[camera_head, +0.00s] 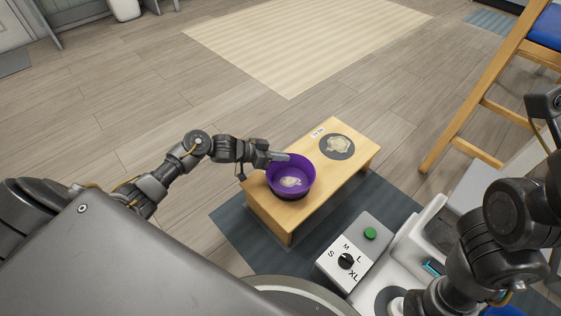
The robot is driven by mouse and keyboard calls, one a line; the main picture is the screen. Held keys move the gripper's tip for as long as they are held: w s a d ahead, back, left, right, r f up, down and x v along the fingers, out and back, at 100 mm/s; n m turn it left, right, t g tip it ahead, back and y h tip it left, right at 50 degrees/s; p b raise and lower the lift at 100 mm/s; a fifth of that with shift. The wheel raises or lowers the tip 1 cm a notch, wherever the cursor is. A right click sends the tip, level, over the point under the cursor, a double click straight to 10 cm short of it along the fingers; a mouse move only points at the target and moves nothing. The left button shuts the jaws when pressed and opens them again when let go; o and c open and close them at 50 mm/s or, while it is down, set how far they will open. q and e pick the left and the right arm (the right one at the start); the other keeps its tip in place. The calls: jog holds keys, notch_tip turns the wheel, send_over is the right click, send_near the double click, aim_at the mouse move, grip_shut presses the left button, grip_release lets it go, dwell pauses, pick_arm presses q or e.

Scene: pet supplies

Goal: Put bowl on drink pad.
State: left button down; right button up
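The purple bowl (302,168) stands upright near the left end of a low wooden table (318,191). A pale shape shows on its inside bottom, and its lower outside looks dark. The drink pad (351,153), a dark round pad with a cream shape, lies bare near the table's far right end, apart from the bowl. My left gripper (262,167) is at the bowl's left back rim. Its fingers look spread, one along the back rim and one down beside the left side. My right arm is at the right edge; I cannot make out its gripper.
A small label (318,133) lies left of the drink pad. A dark mat (229,227) lies under the table. A box with a dial and green button (370,233) stands close in front. A wooden chair (484,99) stands at the right. The table between bowl and pad is clear.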

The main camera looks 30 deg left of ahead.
pick_arm(q)
jog(key=shift+f, duration=0.2)
jog(key=c, duration=2.1)
grip_release()
jog(key=shift+f, duration=0.1)
jog(key=o, duration=0.5)
